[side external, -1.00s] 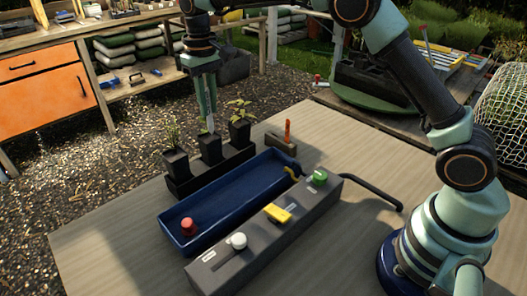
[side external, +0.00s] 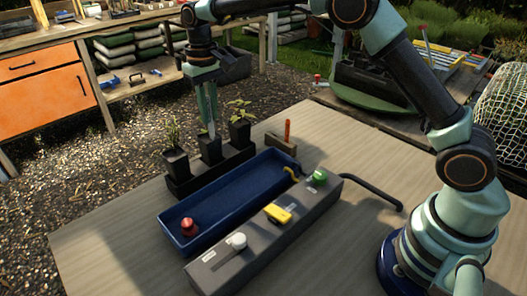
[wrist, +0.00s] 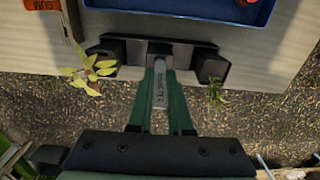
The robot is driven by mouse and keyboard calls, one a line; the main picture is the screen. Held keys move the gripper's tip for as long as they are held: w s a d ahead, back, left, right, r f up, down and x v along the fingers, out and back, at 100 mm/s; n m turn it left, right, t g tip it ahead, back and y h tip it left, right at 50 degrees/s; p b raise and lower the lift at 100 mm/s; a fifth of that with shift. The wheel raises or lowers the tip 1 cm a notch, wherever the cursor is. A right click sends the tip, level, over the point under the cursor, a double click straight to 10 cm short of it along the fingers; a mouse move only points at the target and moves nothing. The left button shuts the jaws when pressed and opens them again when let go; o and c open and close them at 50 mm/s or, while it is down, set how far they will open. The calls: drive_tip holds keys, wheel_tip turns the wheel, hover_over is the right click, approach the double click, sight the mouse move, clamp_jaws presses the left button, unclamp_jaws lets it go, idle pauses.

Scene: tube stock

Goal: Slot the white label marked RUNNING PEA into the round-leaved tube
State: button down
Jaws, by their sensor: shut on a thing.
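My gripper (side external: 209,121) is shut on a white label (wrist: 160,78), held upright with its lettering too small to read surely. The label's lower end is at the mouth of the middle dark tube (side external: 211,150), which shows no plant; whether it is inside cannot be told. The right-hand tube (side external: 240,133) holds a plant with broad yellow-green leaves (side external: 239,109); these leaves show at left in the wrist view (wrist: 90,72). The left-hand tube (side external: 175,164) holds a fine-leaved plant (side external: 172,132). My gripper is beside both plants, apart from them.
The tubes stand in a dark rack (side external: 182,190) at the table's far edge. In front are a blue tray (side external: 222,205) with a red knob and a grey panel (side external: 250,245) with several coloured controls. A small wooden block (side external: 280,141) stands right.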

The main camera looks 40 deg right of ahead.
sight(213, 141)
drive_tip(key=shift+f, duration=2)
drive_tip(key=shift+f, duration=0.25)
drive_tip(key=c, duration=0.8)
unclamp_jaws()
drive_tip(key=shift+o, duration=0.2)
wheel_tip(213, 141, up, 12)
drive_tip(key=shift+r, duration=0.1)
